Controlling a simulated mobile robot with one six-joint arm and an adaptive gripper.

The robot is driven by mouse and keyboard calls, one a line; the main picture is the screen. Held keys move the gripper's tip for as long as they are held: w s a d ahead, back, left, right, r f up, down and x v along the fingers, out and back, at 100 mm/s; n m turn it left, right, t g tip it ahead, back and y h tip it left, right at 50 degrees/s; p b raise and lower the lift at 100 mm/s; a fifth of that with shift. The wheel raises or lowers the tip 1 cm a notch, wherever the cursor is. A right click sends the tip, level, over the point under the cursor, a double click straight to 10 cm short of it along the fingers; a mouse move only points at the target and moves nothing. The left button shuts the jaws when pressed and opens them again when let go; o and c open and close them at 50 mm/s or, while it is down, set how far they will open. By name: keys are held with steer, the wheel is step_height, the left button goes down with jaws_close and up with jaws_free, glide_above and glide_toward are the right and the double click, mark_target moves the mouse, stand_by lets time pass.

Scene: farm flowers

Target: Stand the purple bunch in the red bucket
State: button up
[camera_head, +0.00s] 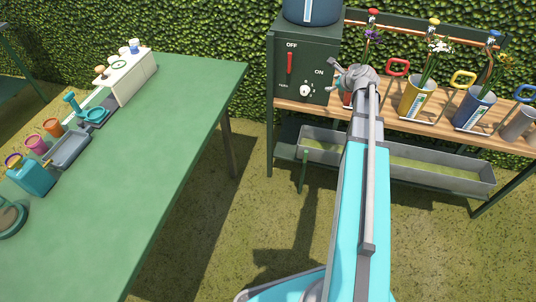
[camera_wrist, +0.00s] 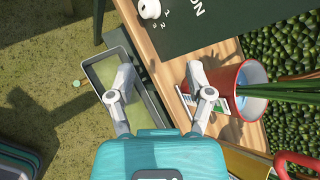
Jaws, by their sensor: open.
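The purple bunch (camera_head: 373,35) stands among its green stems above the red bucket (camera_head: 347,99), which is mostly hidden behind my gripper (camera_head: 352,77) in the head view. In the wrist view, green stems (camera_wrist: 295,90) lead into the mouth of the red bucket (camera_wrist: 238,70), with blue water showing inside; the blossoms are out of frame. My gripper (camera_wrist: 158,76) is open with nothing between its fingers. One finger is close to the bucket's side; I cannot tell whether it touches.
A yellow bucket (camera_head: 416,98) and a blue bucket (camera_head: 473,107), both with flowers, and a grey bucket (camera_head: 520,125) stand to the right on the wooden shelf (camera_head: 440,127). A dark green control box (camera_head: 305,65) is at the left. A grey trough (camera_head: 440,177) lies below.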

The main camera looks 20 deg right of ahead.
steer(key=s+a+f+n+g, duration=0.2)
steer(key=s+a+n, duration=0.1)
steer(key=a+n, duration=0.3)
steer(key=s+a+f+n+g+y, duration=0.1)
steer(key=s+a+f+n+g, duration=0.2)
steer(key=a, duration=0.5)
steer(key=s+a+n+g, duration=0.1)
steer(key=s+a+n, duration=0.1)
steer(key=a+n, duration=0.45)
steer(key=s+a+f+n+g+h, duration=0.2)
steer(key=s+a+n+g, duration=0.2)
steer(key=s+a+n, duration=0.7)
steer(key=shift+s+a+f+n, duration=0.2)
steer(key=shift+s+n, duration=0.15)
steer(key=shift+s, duration=0.65)
steer(key=shift+r, duration=0.1)
step_height(320, 180, up, 14)
steer(key=p, duration=1.4)
